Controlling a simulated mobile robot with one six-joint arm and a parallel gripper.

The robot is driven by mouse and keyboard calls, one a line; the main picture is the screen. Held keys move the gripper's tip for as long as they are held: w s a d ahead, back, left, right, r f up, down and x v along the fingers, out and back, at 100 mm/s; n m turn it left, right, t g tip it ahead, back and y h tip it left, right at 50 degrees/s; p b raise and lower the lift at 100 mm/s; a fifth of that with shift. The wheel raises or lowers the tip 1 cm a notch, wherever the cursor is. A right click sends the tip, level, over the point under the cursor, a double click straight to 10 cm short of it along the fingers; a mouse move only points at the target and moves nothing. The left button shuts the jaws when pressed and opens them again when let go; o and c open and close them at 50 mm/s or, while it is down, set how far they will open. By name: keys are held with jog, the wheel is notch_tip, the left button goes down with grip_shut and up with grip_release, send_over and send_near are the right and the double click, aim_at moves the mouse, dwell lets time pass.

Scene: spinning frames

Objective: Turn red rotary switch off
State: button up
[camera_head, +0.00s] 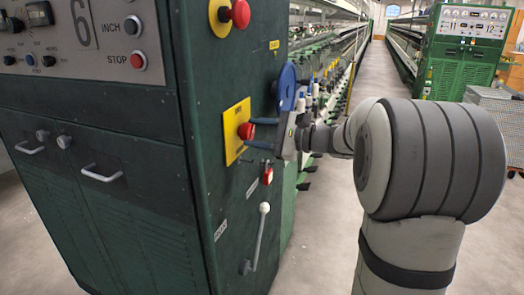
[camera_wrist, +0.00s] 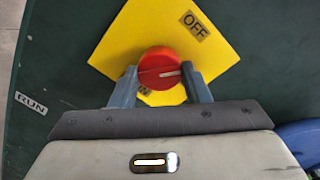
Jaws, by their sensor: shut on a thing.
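The red rotary switch (camera_head: 245,131) sits on a yellow plate (camera_head: 237,112) on the green machine's side panel. In the wrist view the red knob (camera_wrist: 158,62) has a light mark pointing right. The OFF label (camera_wrist: 194,26) is on the plate's upper right, so the mark does not point straight at it. Another label (camera_wrist: 146,90), partly hidden, is below the knob. My gripper (camera_wrist: 160,73) is shut on the knob, one blue-grey finger on each side. In the head view my gripper (camera_head: 251,133) reaches the knob from the right.
A red mushroom button (camera_head: 240,13) on yellow is above. A blue wheel (camera_head: 287,88) stands close to my gripper. A small red switch (camera_head: 267,175) and a white-knobbed lever (camera_head: 258,235) are below. The aisle floor (camera_head: 372,75) is clear behind my arm.

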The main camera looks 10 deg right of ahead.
jog(key=n+b, duration=0.2)
jog(key=b, duration=0.1)
jog(key=n+b, duration=0.2)
jog(key=b, duration=0.2)
jog(key=shift+a+f+n, duration=0.15)
jog(key=shift+n, duration=0.25)
jog(key=shift+r+n+b, duration=0.2)
jog(key=shift+n+b, duration=0.6)
jog(key=shift+b, duration=0.5)
jog(key=shift+r, duration=0.1)
jog(key=o, duration=0.8)
jog(key=shift+a, duration=0.15)
jog(key=shift+c, duration=0.2)
jog(key=shift+o, duration=1)
jog(key=v, duration=0.8)
jog(key=shift+a, duration=0.1)
